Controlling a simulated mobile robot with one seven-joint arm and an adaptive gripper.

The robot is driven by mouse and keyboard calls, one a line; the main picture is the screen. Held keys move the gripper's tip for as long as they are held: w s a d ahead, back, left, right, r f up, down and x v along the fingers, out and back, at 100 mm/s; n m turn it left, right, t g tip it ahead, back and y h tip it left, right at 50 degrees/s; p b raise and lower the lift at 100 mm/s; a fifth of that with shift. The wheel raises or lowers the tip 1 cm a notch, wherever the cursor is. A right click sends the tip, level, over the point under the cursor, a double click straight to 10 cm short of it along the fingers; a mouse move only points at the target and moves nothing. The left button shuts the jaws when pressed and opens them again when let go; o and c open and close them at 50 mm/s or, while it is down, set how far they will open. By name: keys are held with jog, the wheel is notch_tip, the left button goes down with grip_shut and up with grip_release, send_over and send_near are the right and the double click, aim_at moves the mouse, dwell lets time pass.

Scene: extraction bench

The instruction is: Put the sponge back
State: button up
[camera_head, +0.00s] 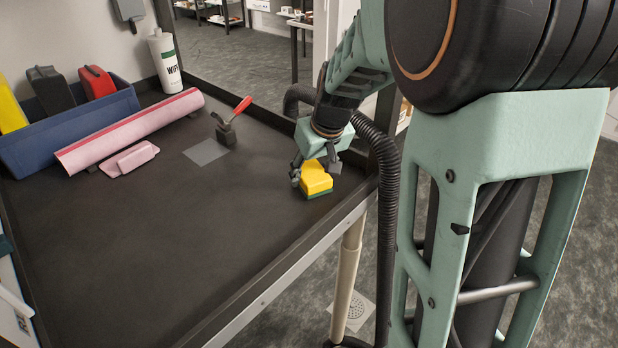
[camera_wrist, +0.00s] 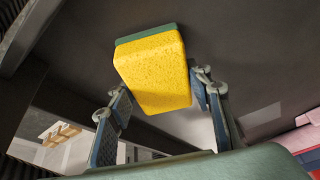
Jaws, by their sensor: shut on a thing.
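The sponge (camera_head: 316,177) is yellow with a green scouring layer. In the head view it is at the right side of the dark bench top, near the front edge. My gripper (camera_head: 312,172) is shut on it from above, with a finger on either side. In the wrist view the sponge (camera_wrist: 155,70) fills the space between the two fingers (camera_wrist: 160,98), and its green layer faces away from the palm. I cannot tell for sure whether its underside touches the bench.
A blue bin (camera_head: 60,142) at the left holds yellow, dark and red items. A pink roll (camera_head: 130,130) and a pink block (camera_head: 130,158) lie beside it. A red-handled clamp (camera_head: 228,128), a flat grey square (camera_head: 206,151) and a white bottle (camera_head: 165,62) are further back. The bench's front middle is clear.

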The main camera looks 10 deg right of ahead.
jog(key=shift+s+f, duration=0.15)
jog(key=shift+s, duration=0.05)
jog(key=shift+f, duration=0.2)
jog(key=o, duration=1)
